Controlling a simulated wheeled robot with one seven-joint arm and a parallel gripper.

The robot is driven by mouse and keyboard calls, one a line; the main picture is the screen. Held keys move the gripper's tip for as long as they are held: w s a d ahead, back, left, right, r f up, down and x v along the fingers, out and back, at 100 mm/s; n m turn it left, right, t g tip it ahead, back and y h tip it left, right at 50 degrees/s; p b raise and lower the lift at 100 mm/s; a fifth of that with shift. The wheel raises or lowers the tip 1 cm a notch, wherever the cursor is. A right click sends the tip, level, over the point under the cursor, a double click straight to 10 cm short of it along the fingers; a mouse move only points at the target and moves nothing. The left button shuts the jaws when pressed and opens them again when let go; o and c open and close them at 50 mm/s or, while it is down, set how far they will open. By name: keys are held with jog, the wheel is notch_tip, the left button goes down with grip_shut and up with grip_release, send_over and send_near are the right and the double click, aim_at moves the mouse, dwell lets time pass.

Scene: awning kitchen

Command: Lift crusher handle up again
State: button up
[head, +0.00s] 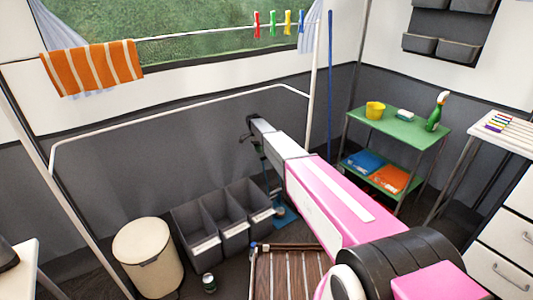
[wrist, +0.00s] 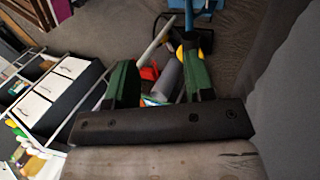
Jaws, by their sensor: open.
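My gripper (wrist: 158,55) is open, with its two green fingers spread apart in the wrist view. In the head view my gripper (head: 256,142) is at the end of my pink and white arm, close to the dark wall above the grey bins. I cannot make out the crusher or its handle for certain. A grey rounded piece (wrist: 168,82) shows between the fingers; I cannot tell whether it is the handle or touches them. A blue piece (wrist: 196,5) with a black frame shows beyond the right finger. My arm hides part of the wall in the head view.
Grey bins (head: 198,233) stand along the wall, with a cream bin (head: 147,258) to their left. A small can (head: 209,283) is on the floor. A green shelf (head: 400,127) stands right of my arm. A blue object (head: 285,215) lies low near the bins.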

jog(key=s+a+r, duration=0.3)
jog(key=s+a, duration=0.1)
jog(key=shift+a+r, duration=0.2)
jog(key=shift+r, duration=0.05)
jog(key=s+d+r+n+t+y, duration=0.1)
jog(key=s+d+n, duration=0.2)
jog(key=s+d, duration=0.6)
jog(key=s+d+r+n+t+y, duration=0.1)
jog(key=s+d+n, duration=0.3)
jog(key=s+d, duration=0.6)
jog(key=s+d+r+n+t+y, duration=0.1)
jog(key=s+d, duration=0.8)
jog(key=s, duration=1.3)
notch_tip(320, 180, up, 2)
jog(key=n+t, duration=0.1)
jog(key=n, duration=0.1)
jog(key=shift+d+r+n, duration=0.2)
jog(key=shift+d+n, duration=0.1)
jog(key=shift+n, duration=0.1)
